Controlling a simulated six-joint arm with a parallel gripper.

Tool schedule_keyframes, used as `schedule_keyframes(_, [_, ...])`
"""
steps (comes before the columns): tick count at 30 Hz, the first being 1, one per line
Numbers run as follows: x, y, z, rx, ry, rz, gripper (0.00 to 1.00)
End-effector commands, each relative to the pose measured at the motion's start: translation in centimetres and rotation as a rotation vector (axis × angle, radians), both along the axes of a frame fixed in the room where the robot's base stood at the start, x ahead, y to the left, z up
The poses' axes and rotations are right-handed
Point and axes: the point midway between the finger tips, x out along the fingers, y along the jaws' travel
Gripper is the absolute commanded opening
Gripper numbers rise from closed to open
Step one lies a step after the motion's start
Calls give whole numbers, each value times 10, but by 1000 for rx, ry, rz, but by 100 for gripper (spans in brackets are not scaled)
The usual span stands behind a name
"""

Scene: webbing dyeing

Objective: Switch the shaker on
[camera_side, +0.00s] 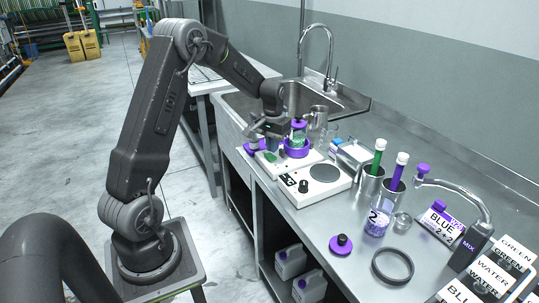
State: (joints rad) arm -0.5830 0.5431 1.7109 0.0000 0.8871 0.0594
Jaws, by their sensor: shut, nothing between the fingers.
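A low white device, seemingly the shaker (314,157), stands on the steel bench near the sink. A purple ring holder on it (296,152) holds a vessel with a purple top and greenish contents (299,133). A small green part, possibly its switch (270,157), shows at its left front. My gripper (257,146) is shut and empty, just above and left of the green part. The picture is too small to tell whether they touch. My gripper's wrist is close to the vessel, and part of the device is hidden.
A white unit with a round grey plate (323,173) and black knob stands in front. The sink (300,97) is behind.

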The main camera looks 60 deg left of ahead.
Motion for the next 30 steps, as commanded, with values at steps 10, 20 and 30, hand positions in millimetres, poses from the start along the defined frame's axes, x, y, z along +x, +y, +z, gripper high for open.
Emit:
schedule_keyframes(10, [0, 0, -6, -1, 1, 0, 0])
schedule_keyframes(20, [0, 0, -11, -1, 2, 0, 0])
schedule_keyframes(30, [0, 0, -15, -1, 1, 0, 0])
